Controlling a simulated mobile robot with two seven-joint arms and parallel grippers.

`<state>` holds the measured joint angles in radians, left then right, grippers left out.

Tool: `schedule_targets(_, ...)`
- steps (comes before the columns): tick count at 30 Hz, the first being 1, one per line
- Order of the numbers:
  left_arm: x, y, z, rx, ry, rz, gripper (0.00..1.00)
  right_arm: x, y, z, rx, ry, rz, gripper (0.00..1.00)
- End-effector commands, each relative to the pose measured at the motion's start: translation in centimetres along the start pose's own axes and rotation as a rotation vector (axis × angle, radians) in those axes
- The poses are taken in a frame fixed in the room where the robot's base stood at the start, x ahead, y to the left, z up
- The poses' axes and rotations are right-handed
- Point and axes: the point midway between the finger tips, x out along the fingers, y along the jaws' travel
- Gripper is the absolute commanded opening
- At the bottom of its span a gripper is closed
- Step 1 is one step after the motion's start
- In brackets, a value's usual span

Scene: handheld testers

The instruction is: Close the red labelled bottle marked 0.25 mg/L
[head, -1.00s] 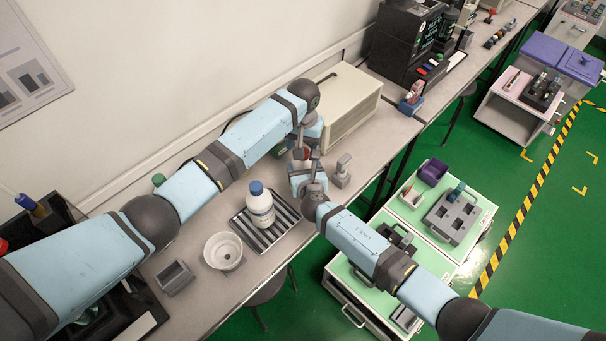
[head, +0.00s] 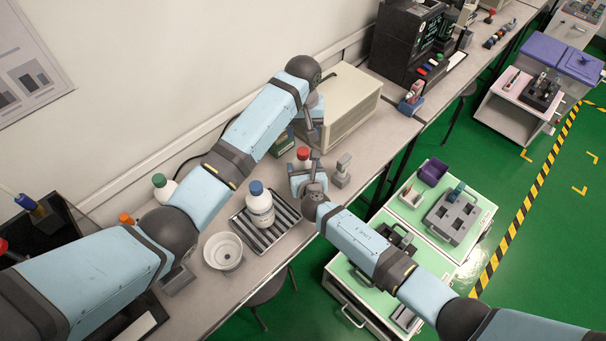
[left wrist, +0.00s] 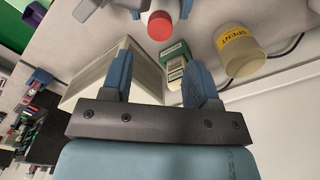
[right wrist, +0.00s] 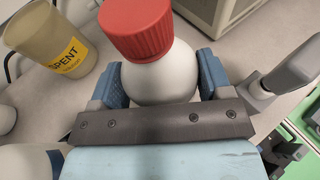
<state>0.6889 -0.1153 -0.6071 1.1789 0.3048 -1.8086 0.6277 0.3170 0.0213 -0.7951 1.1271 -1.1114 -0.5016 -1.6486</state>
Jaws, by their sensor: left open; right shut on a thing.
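The bottle with the red cap (head: 303,153) stands on the bench, its white body (right wrist: 165,78) between the fingers of my right gripper (right wrist: 158,85). My right gripper is shut on this bottle; it also shows in the head view (head: 308,178). The red cap (right wrist: 137,25) sits on the bottle's neck and also shows at the top of the left wrist view (left wrist: 160,26). No label marking is readable. My left gripper (left wrist: 160,75) is open and empty, above and back from the cap; its end shows in the head view (head: 315,128).
A blue-capped bottle (head: 260,208) stands on a ribbed tray (head: 285,222), beside a white bowl (head: 223,251). A beaker labelled SPENT (right wrist: 50,42) and a beige instrument box (head: 345,100) are close behind. A grey stand (head: 342,172) is right of the gripped bottle.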

Motion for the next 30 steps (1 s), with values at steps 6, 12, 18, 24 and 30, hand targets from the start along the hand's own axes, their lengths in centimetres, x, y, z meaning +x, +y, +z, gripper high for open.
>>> schedule_targets(6,0.1,0.0,0.0,0.002,0.0,-0.001,0.55,0.0,0.0,0.0,0.0,0.0,0.0,0.06)
schedule_targets(12,2.0,0.0,0.0,0.003,-0.002,-0.002,0.55,0.0,0.0,0.0,0.0,0.0,0.0,0.06)
schedule_targets(18,5.2,-0.1,0.0,0.003,-0.002,-0.003,0.55,0.0,0.0,0.0,0.0,0.0,0.0,0.06)
schedule_targets(24,7.4,0.0,0.0,0.003,0.0,-0.002,0.55,0.0,0.0,0.0,0.0,0.0,0.0,0.06)
schedule_targets(30,8.1,0.0,0.0,0.003,0.001,-0.001,0.55,0.0,0.0,0.0,0.0,0.0,0.0,0.06)
